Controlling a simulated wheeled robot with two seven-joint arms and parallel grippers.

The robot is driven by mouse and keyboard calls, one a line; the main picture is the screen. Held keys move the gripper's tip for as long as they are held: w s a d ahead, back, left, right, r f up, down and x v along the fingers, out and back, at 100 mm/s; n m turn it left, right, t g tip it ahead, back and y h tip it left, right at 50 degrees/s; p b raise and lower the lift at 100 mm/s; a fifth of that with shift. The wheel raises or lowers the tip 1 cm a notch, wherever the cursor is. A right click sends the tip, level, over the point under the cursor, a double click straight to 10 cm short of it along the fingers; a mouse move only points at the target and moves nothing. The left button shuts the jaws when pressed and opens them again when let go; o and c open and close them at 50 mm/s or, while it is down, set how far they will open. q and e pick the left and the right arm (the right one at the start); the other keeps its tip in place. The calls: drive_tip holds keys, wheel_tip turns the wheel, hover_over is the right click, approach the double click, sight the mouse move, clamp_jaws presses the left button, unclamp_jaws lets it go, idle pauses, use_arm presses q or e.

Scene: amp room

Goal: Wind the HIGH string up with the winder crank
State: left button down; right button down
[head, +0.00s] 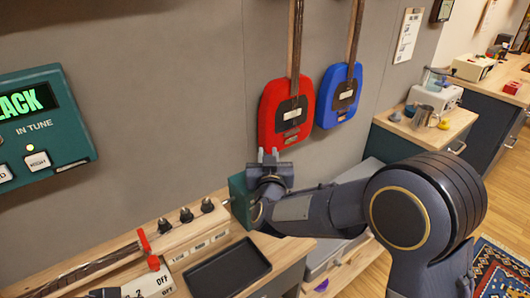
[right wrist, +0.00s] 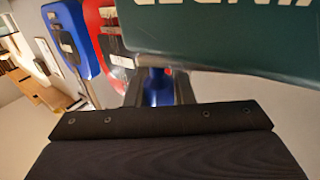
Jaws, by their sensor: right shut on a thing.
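My right gripper (head: 268,172) is at the right end of the bench, against a dark green block (head: 240,200). In the right wrist view its fingers (right wrist: 158,95) are shut on a small blue piece (right wrist: 157,84), directly below a dark green body with white lettering (right wrist: 225,35). The blue piece looks like the crank's handle, but most of it is hidden. A row of dark tuning pegs (head: 186,214) stands on the wooden headstock (head: 190,234), above small labels too small to read surely. The tuner (head: 45,120) shows green letters "LACK". My left gripper is not seen.
A black tray (head: 228,273) lies in front of the headstock. A red clip (head: 144,241) sits on the neck. A red instrument (head: 287,110) and a blue one (head: 338,95) hang on the wall behind. A side counter (head: 425,128) stands beyond my right arm.

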drive_tip(key=m+h+p, duration=0.1)
drive_tip(key=h, duration=0.1)
drive_tip(key=s+m+g+h, duration=0.1)
drive_tip(key=m+h, duration=0.1)
drive_tip(key=s+m+h+p, duration=0.1)
drive_tip(key=h, duration=0.2)
drive_tip(key=shift+d+r+p, duration=0.15)
drive_tip(key=shift+d+p, duration=0.15)
drive_tip(key=shift+d, duration=0.1)
drive_tip(key=shift+s+d+m+g+h+p, duration=0.1)
drive_tip(key=shift+s+m+g+h+p, duration=0.25)
drive_tip(key=shift+m+g+h, duration=0.4)
drive_tip(key=shift+s+m+g+h+p, duration=0.2)
drive_tip(key=shift+s+m+g+h, duration=0.2)
drive_tip(key=shift+m+h, duration=0.55)
drive_tip(key=shift+s+d+m+g+h+p, duration=0.1)
drive_tip(key=shift+s+m+g+h+p, duration=0.2)
drive_tip(key=shift+m+g+h, duration=0.55)
drive_tip(key=shift+h, duration=0.25)
drive_tip(key=c, duration=1.3)
unclamp_jaws()
drive_tip(key=shift+o, duration=0.2)
drive_tip(key=b+v, duration=0.1)
drive_tip(key=v, duration=0.7)
